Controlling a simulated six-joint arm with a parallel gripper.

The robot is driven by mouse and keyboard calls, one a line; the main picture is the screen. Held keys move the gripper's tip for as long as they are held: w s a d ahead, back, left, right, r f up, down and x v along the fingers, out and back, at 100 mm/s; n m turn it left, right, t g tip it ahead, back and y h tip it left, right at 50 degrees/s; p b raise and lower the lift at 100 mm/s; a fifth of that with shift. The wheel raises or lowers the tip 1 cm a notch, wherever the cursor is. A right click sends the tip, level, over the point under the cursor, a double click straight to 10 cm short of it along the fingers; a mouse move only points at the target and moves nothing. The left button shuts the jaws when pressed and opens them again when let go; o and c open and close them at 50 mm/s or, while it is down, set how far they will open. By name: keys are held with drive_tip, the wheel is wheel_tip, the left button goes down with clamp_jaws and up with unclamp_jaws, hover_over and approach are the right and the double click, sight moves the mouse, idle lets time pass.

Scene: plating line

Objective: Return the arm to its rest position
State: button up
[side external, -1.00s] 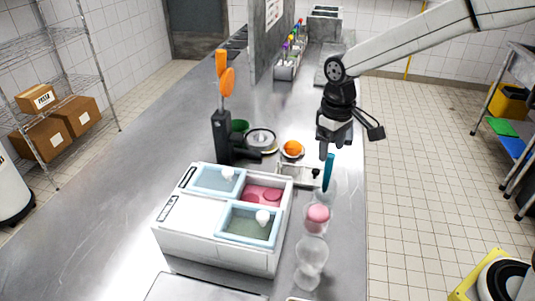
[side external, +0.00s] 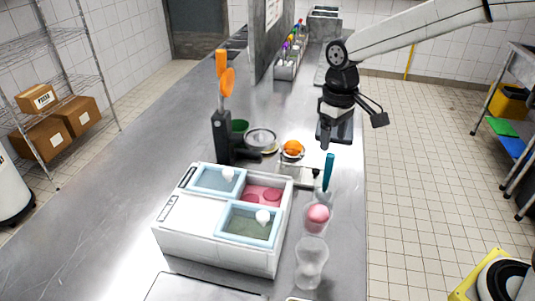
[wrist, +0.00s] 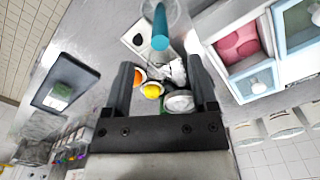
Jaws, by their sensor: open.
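My gripper (side external: 325,140) is in the air over the right side of the counter, pointing down. Its two dark fingers are apart with nothing held between them in the wrist view (wrist: 164,85). A teal-handled tool (side external: 328,170) stands nearly upright in a clear cup just below and in front of my gripper, apart from it. The teal handle also shows at the top of the wrist view (wrist: 160,28). A clear cup with a pink scoop (side external: 317,214) stands nearer the camera.
A white two-lidded tub unit (side external: 217,240) stands left of the cups. An empty clear cup (side external: 311,264) is at the front. An orange item (side external: 292,148) sits in a small bowl beyond the teal tool. A dark tablet (wrist: 66,82) is at the left in the wrist view.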

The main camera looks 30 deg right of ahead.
drive_tip(key=shift+s+d+f, duration=0.1)
drive_tip(key=s+d+f+m+t, duration=0.1)
drive_tip(key=s+d+f, duration=0.1)
drive_tip(key=s+f, duration=0.2)
drive_tip(key=s+d+f+m+t, duration=0.1)
drive_tip(key=s+d+f, duration=0.2)
drive_tip(key=s, duration=0.6)
drive_tip(key=shift+s+d+f+t, duration=0.3)
drive_tip(key=shift+d+f+t, duration=0.1)
drive_tip(key=shift+f, duration=0.25)
